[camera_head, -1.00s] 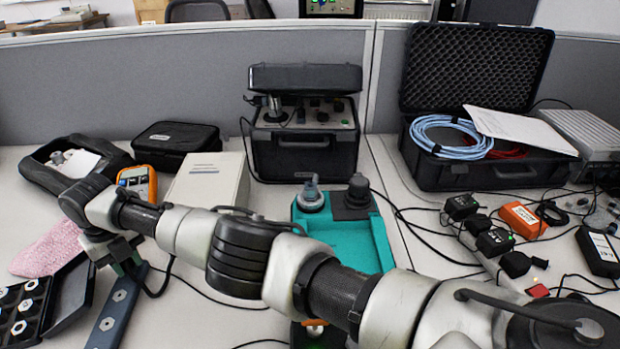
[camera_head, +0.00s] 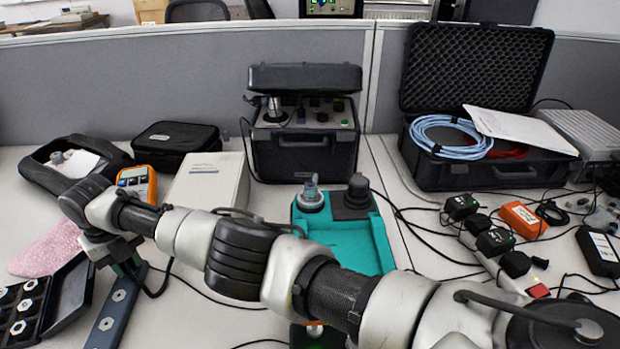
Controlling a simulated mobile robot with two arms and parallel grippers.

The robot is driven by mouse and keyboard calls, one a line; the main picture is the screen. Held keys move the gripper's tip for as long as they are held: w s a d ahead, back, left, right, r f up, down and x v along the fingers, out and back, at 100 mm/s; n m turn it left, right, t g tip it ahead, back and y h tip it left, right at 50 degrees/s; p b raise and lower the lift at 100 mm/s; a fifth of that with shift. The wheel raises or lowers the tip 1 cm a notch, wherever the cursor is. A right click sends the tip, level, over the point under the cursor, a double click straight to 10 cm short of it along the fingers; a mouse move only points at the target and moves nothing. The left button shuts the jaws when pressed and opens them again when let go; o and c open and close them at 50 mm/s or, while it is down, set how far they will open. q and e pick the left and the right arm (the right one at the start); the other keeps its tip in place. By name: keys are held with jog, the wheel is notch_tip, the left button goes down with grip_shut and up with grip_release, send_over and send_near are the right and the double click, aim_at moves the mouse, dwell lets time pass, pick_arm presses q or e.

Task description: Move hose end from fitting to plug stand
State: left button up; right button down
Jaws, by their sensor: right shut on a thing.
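My right gripper (camera_head: 126,264) is at the left of the table, at the far end of my arm, pointing down. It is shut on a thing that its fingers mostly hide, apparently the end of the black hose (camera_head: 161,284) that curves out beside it. A narrow dark blue-grey bar (camera_head: 113,311) with round pale fittings lies just below the gripper, its upper end beside the fingers. I cannot tell whether the held end touches the bar, or which part is the plug stand. My left gripper is not in view.
A black tray (camera_head: 68,297) with hex nuts and a pink bubble-wrap pouch (camera_head: 50,248) lie left of the gripper. An orange meter (camera_head: 138,182) and a beige box (camera_head: 208,184) stand behind. A teal tray (camera_head: 352,244) is mid-table, partly behind my arm. Cables cover the right side.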

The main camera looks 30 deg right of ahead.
jog(key=shift+f, duration=0.2)
jog(key=shift+s, duration=0.1)
jog(key=c, duration=0.8)
grip_release()
jog(key=shift+r, duration=0.25)
